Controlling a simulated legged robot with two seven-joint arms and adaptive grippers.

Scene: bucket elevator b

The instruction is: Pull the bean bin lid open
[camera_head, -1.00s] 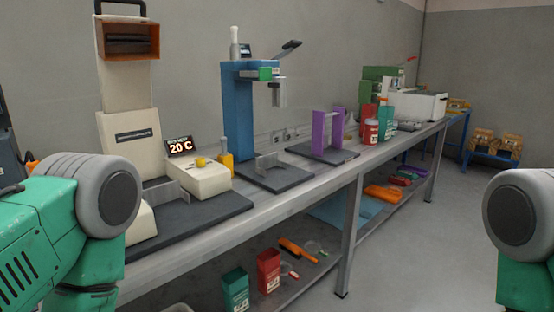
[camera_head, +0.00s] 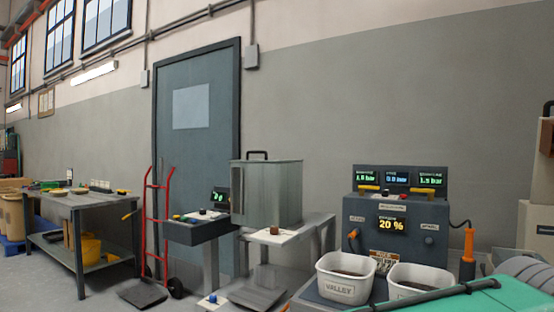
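A grey metal bin (camera_head: 266,195) stands at the centre of the camera_head view, on a frame beside the door. A black handle (camera_head: 258,154) rises from its top, which looks shut. I cannot tell for sure that this is the bean bin. Green and grey parts of my own body show at the lower right. Neither gripper is in view.
A machine with lit displays (camera_head: 394,225) stands right of the bin, with a white tub (camera_head: 345,288) marked VALLEY and another white tub (camera_head: 420,273) before it. A red hand truck (camera_head: 157,225) and a workbench (camera_head: 82,199) stand left. Open floor lies between bench and machines.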

